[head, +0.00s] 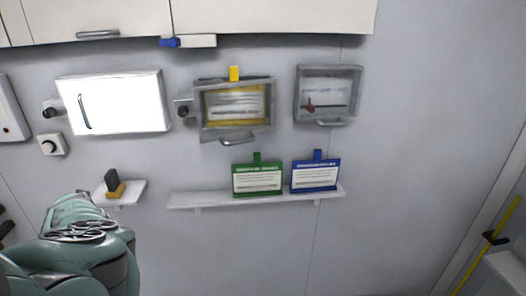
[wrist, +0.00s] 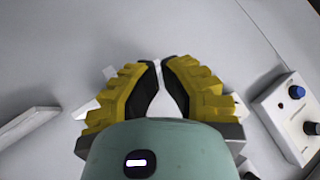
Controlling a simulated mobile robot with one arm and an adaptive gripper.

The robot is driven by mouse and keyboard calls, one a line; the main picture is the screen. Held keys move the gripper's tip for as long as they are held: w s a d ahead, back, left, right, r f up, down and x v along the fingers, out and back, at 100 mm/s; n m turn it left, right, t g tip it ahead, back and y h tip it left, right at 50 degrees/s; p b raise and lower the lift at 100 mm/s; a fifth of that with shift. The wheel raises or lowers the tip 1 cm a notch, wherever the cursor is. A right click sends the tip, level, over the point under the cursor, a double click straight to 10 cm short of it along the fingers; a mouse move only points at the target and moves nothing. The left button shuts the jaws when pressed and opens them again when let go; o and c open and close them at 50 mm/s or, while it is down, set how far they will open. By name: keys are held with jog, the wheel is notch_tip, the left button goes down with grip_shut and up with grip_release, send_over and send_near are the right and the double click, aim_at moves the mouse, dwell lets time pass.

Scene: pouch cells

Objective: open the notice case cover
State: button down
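The notice case (head: 268,112) hangs on the wall in the middle of the head view. It has a grey frame, a clear front with a yellow-bordered notice behind it, and a curved handle (head: 237,139) at its bottom edge. Its cover looks closed. A yellow tab (head: 234,73) stands at its top, and a dark knob on a grey bracket (head: 184,109) is at its left. In the wrist view, my gripper (wrist: 160,63) has yellow fingers with black pads; the tips meet with nothing seen between them. The case cannot be made out there.
A second case (head: 299,95) with a red item inside hangs to the right. A shelf (head: 210,200) below holds a green sign (head: 257,180) and a blue sign (head: 315,176). A black-and-yellow item (head: 113,183) shows at a small shelf (head: 133,190).

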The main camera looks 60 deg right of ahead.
jog(key=s+d+f+n+g+h+b, duration=0.2)
jog(key=s+d+f+n+g, duration=0.1)
jog(key=s+f+n+g, duration=0.15)
jog(key=s+d+r+n+g+h+b, duration=0.2)
jog(key=s+d+g+h, duration=0.2)
jog(key=s+d, duration=0.25)
jog(key=s+d+r+g+h+b, duration=0.1)
jog(key=s+d+r+g+h, duration=0.15)
jog(key=r, duration=0.45)
jog(key=s+d+r+g+h, duration=0.1)
jog(key=s+d+r+h, duration=0.1)
jog(key=d+r+h, duration=0.35)
jog(key=s+d+r+g+h+b, duration=0.1)
jog(key=s+r+g+h, duration=0.1)
jog(key=r, duration=0.6)
jog(key=p+x, duration=0.3)
jog(key=x, duration=0.7)
jog(key=shift+p, duration=0.4)
jog(key=shift+f+n+y, duration=0.25)
jog(key=shift+y, duration=0.05)
